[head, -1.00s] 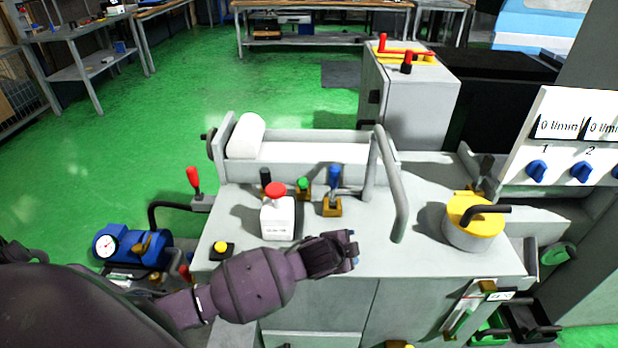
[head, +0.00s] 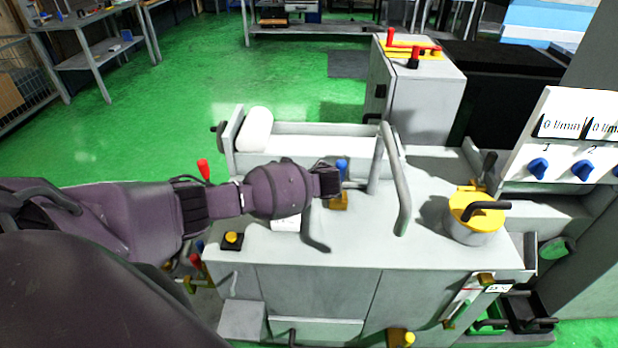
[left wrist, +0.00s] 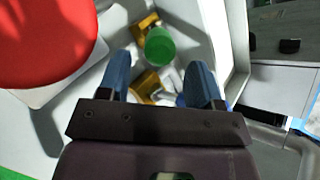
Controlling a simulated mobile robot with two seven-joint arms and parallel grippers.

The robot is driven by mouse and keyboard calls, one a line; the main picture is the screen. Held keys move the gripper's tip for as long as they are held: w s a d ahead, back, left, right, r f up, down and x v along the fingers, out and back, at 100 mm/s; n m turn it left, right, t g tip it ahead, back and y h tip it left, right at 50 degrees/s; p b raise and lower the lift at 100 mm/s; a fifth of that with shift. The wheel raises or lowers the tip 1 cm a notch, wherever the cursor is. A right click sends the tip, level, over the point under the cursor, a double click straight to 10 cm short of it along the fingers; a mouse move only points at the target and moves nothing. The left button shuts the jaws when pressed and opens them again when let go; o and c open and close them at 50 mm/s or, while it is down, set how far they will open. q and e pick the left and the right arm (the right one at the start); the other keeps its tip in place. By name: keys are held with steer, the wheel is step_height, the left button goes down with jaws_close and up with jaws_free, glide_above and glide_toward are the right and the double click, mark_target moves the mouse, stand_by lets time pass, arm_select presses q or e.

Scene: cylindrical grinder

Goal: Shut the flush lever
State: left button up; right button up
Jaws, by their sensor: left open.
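Small levers with coloured knobs stand on brass bases on the grinder's grey top; I cannot read which is the flush lever. The blue lever (head: 341,165) rises from its brass base (head: 338,202) right beside the tip of my left gripper (head: 330,182). In the left wrist view, my left gripper (left wrist: 158,72) is open, with blue fingers apart. A green knob (left wrist: 160,46) on a brass base shows just beyond and between the fingertips; contact cannot be told. The green and black levers are hidden behind my arm in the head view. My right gripper is out of view.
A red button (left wrist: 45,40) sits close left of the fingers on a white box (head: 287,222), mostly covered by my arm. A bent grey pipe (head: 397,190) stands right of the gripper. A yellow-lidded pot (head: 474,225) is farther right.

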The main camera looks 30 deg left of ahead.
arm_select(q)
steer(key=b+x, duration=0.1)
steer(key=x, duration=0.4)
steer(key=shift+w+a+f+b, duration=0.1)
steer(key=shift+f+b, duration=0.15)
steer(key=shift+b, duration=0.15)
steer(key=shift+w+a+f, duration=0.1)
steer(key=shift+w+a, duration=0.1)
steer(key=shift+w, duration=0.05)
arm_select(e)
steer(key=f, duration=0.3)
steer(key=shift+s+f, duration=0.1)
steer(key=shift+s, duration=0.25)
arm_select(q)
jaws_close()
